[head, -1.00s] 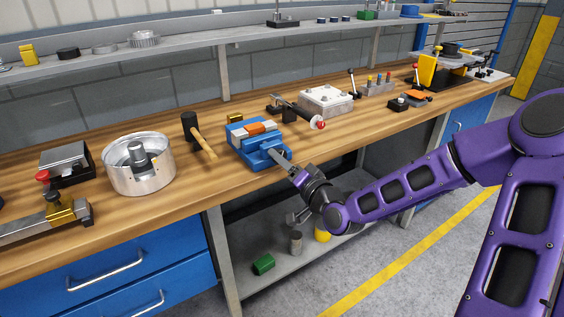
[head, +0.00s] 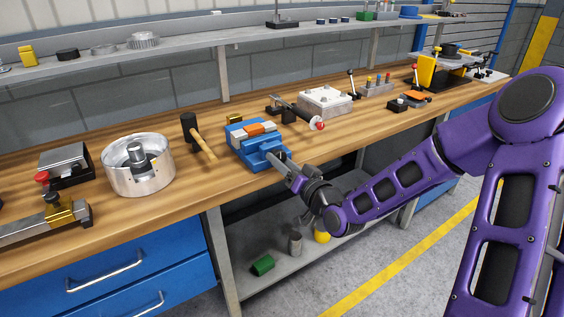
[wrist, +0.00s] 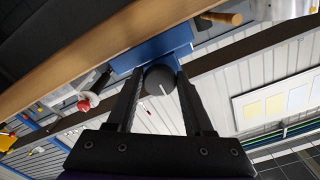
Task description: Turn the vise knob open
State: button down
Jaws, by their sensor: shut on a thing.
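The blue vise (head: 257,146) sits at the front edge of the wooden bench, with an orange block (head: 256,129) between its pale jaws. In the wrist view the vise body (wrist: 152,47) is beyond my fingers. The dark round vise knob (wrist: 160,80) with a white line on its face lies between my fingertips. My gripper (head: 284,165) reaches the vise's front end, and in the wrist view my gripper (wrist: 160,85) is shut on the knob with a finger on each side. In the head view the gripper hides the knob.
A mallet (head: 201,142) and a round metal housing (head: 138,178) lie left of the vise. A lever with a red ball (head: 320,126) and a pale metal block (head: 325,101) stand to its right. A lower shelf (head: 285,270) under the bench holds small cylinders.

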jog(key=shift+r, duration=0.1)
jog(key=shift+c, duration=1.5)
grip_release()
jog(key=p+v, duration=1.1)
jog(key=v, duration=0.6)
jog(key=shift+s+d, duration=0.1)
jog(key=shift+d, duration=0.05)
